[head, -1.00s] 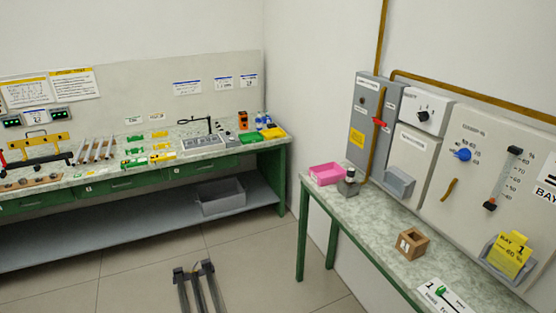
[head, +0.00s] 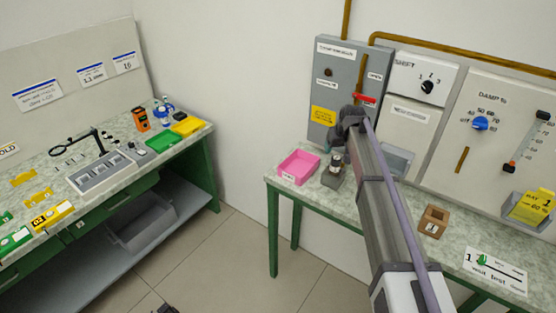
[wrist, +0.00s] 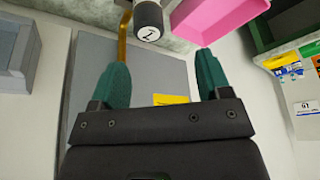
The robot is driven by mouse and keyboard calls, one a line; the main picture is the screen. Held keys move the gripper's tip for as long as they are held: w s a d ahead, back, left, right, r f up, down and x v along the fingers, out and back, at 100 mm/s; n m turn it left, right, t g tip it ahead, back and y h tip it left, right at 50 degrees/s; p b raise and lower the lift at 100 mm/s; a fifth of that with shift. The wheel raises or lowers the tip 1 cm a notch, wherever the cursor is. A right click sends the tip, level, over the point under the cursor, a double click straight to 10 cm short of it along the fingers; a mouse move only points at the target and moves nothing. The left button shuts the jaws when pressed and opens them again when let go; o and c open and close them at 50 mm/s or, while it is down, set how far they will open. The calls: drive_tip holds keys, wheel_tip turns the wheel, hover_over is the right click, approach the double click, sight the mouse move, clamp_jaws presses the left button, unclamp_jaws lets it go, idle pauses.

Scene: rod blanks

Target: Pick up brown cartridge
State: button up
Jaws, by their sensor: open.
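No cartridge that is clearly brown shows in either view. A dark cylinder (head: 336,160) with a pale band stands upright in a small grey block (head: 333,178) on the right bench, beside the pink bin. In the wrist view a dark cylinder (wrist: 148,18) with a marked white end face shows at the top, beyond the fingertips. My gripper (wrist: 162,62) has two green fingers, spread apart with nothing between them. In the head view my arm reaches up to the grey cabinet, and the fingers cannot be made out there.
The pink bin (head: 298,168) sits left of the grey block. A brown open-topped block (head: 433,221) stands farther right on the bench. The grey cabinet (head: 345,75) and its brown pipe rise behind. The left bench (head: 95,160) holds trays and tools.

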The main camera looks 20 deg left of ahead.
sight(337, 158)
drive_tip(key=f+b, duration=0.1)
drive_tip(key=w+f+b, duration=0.1)
drive_tip(key=f+b, duration=0.2)
drive_tip(key=b, duration=0.1)
drive_tip(key=shift+w+d+f, duration=0.3)
drive_tip(key=shift+d+f, duration=0.05)
drive_tip(key=shift+w+a+f+b, duration=0.1)
drive_tip(key=shift+w+f+b, duration=0.05)
drive_tip(key=shift+f+b, duration=0.2)
drive_tip(key=shift+r, duration=0.25)
drive_tip(key=b+x, duration=0.4)
drive_tip(key=x, duration=0.1)
drive_tip(key=shift+f+b, duration=0.2)
drive_tip(key=shift+b, duration=0.2)
drive_tip(key=shift+r, duration=0.25)
drive_tip(key=c, duration=1.1)
